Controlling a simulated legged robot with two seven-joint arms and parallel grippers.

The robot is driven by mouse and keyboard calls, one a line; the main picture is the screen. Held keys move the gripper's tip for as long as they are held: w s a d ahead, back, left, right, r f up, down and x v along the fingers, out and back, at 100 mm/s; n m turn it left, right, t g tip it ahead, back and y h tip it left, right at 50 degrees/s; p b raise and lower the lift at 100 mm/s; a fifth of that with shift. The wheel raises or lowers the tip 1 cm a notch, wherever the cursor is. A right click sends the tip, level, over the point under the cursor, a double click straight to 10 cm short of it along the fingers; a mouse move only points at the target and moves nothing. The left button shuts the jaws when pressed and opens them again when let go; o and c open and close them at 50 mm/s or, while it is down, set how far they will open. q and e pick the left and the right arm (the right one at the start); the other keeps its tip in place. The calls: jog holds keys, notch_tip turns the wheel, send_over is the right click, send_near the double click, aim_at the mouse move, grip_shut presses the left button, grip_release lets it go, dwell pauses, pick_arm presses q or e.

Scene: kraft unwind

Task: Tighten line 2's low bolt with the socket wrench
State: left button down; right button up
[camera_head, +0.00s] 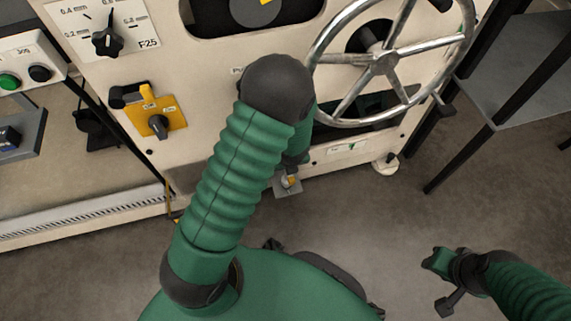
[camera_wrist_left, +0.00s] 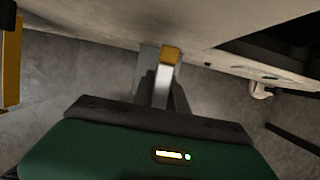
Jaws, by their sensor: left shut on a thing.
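My left arm reaches down in front of the cream machine in the head view. Its gripper is mostly hidden behind the arm there. In the left wrist view my left gripper (camera_wrist_left: 160,95) is shut on a silver bar with a yellow end (camera_wrist_left: 170,55), which I take for the socket wrench. The yellow end also shows low by the machine in the head view (camera_head: 291,180). A grey plate (camera_wrist_left: 148,62) is just behind the bar; I cannot tell whether they touch. I cannot make out the low bolt. My right gripper (camera_head: 441,284) is over bare floor, its jaws unclear.
The cream machine (camera_head: 210,150) carries a large metal handwheel (camera_head: 386,63), a yellow switch plate (camera_head: 171,110) and a black dial (camera_head: 107,41). A levelling foot (camera_head: 386,166) stands at its lower right corner. A grey table (camera_head: 530,80) is at the right. Floor in front is clear.

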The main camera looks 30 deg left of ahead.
pick_arm(q)
jog(key=shift+f+b, duration=0.45)
jog(key=shift+b, duration=0.05)
dwell(0.8)
jog(key=shift+f+m+b, duration=0.2)
jog(key=shift+m+b, duration=0.1)
jog(key=shift+b, duration=0.15)
jog(key=shift+w+d+m+t+b, duration=0.1)
jog(key=shift+m+t+b, duration=0.2)
jog(key=shift+m+b, duration=0.45)
jog(key=shift+r, duration=0.15)
